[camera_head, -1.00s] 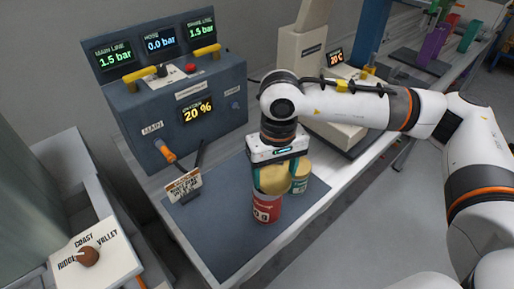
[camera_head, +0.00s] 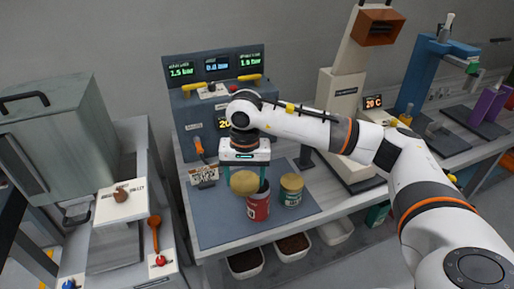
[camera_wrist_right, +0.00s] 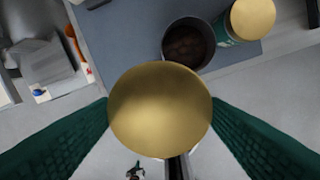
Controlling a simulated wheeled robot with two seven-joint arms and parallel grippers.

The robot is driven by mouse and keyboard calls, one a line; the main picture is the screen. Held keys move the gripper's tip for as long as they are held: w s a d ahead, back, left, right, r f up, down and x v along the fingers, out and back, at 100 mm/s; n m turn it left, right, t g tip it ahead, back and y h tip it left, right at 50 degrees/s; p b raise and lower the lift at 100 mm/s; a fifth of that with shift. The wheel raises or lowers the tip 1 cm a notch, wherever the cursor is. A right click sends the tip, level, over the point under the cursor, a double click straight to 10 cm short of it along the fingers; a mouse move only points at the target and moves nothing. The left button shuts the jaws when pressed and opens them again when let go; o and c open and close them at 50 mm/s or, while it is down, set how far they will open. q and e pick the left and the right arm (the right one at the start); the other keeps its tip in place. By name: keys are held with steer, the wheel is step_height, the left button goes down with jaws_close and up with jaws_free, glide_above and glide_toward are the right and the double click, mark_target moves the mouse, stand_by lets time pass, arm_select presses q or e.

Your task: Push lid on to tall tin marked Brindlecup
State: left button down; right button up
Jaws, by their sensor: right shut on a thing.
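A red tin (camera_head: 258,206) stands open on the dark mat. Its label is too small to read in full. In the right wrist view the red tin's open mouth (camera_wrist_right: 188,45) shows brown contents. My right gripper (camera_head: 245,178) is shut on a round gold lid (camera_head: 243,184), held level by its edges. The lid is up beside the red tin's mouth, to its left in the head view, and does not cover it. The lid also fills the middle of the wrist view (camera_wrist_right: 160,110) between the green fingers. My left gripper is not in view.
A cream and green tin (camera_head: 291,191) with a gold lid stands close right of the red tin. A small sign (camera_head: 204,175) and a gauge console (camera_head: 190,110) stand behind. Bins (camera_head: 246,262) lie below the bench edge. The mat's front left is clear.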

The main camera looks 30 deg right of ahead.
mark_target(258, 179)
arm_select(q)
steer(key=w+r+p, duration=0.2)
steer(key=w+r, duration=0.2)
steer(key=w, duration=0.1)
arm_select(e)
steer(key=w+d+m, duration=0.4)
steer(key=d, duration=0.2)
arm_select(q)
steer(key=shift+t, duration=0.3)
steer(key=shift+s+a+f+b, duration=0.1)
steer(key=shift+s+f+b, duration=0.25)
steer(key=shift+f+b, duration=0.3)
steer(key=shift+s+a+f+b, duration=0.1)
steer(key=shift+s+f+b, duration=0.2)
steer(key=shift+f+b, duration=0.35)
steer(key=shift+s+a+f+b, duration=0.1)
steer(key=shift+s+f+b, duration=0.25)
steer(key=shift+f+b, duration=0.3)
arm_select(e)
steer(key=shift+g, duration=0.3)
steer(key=shift+s+f, duration=0.2)
steer(key=shift+f, duration=1.25)
steer(key=shift+s+f, duration=0.2)
steer(key=shift+f, duration=1.2)
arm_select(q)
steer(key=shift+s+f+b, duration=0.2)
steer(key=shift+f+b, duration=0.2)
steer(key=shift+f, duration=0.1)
arm_select(e)
steer(key=shift+a+f, duration=0.1)
